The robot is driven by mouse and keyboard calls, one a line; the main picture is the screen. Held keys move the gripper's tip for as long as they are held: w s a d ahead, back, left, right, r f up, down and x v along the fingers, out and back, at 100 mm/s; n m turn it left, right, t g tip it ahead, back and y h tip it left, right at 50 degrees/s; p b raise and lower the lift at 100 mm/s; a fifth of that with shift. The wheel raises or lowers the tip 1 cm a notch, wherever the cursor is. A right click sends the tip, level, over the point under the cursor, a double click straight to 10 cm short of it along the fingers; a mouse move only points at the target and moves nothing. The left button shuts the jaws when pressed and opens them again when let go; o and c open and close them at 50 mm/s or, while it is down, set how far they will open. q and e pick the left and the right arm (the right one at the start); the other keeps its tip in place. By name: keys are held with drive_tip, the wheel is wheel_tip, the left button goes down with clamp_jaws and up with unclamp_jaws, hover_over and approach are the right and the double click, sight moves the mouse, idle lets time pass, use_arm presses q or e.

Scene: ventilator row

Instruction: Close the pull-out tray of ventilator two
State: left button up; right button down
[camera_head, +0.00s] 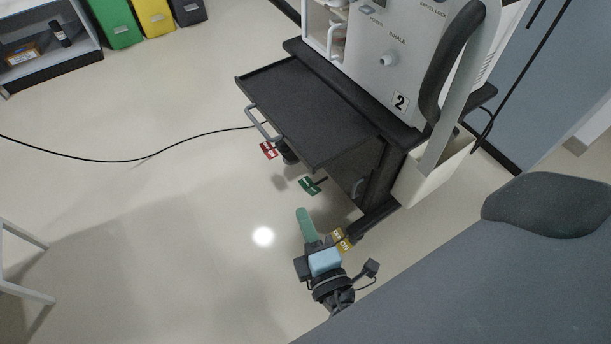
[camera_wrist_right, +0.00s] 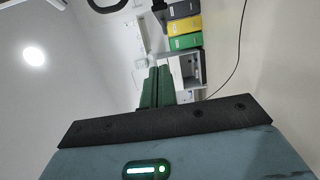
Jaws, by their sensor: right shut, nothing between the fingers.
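Ventilator two (camera_head: 378,62) is a white unit with a "2" label, on a black cart at the upper right of the head view. Its black pull-out tray (camera_head: 300,105) is extended out to the left, with a grey bar handle (camera_head: 262,124) on its outer edge. My right gripper (camera_head: 304,214) has green fingers, shut and empty, below the tray's near corner and apart from the handle in the picture. In the right wrist view the shut fingers (camera_wrist_right: 158,84) point away from the camera; the tray does not show there. My left gripper is not in view.
Red (camera_head: 268,150), green (camera_head: 309,185) and yellow (camera_head: 341,240) tags show around the cart's lower part. A black cable (camera_head: 150,155) runs across the floor from the left. Bins (camera_head: 115,22) and a shelf unit (camera_head: 45,50) stand at the upper left. The floor left of the tray is mostly clear.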

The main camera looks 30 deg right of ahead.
sight(377, 134)
drive_tip(key=w+d+p, duration=0.1)
drive_tip(key=w+d, duration=0.4)
drive_tip(key=w, duration=0.4)
drive_tip(key=shift+w+d, duration=0.2)
drive_tip(key=shift+d, duration=0.1)
drive_tip(key=d, duration=0.6)
drive_tip(key=w+d+b, duration=0.1)
drive_tip(key=d, duration=0.5)
drive_tip(key=d+b, duration=0.1)
drive_tip(key=d, duration=0.5)
drive_tip(key=shift+w+d, duration=0.25)
drive_tip(key=shift+w, duration=0.05)
drive_tip(key=shift+d, duration=0.45)
drive_tip(key=shift+d, duration=0.1)
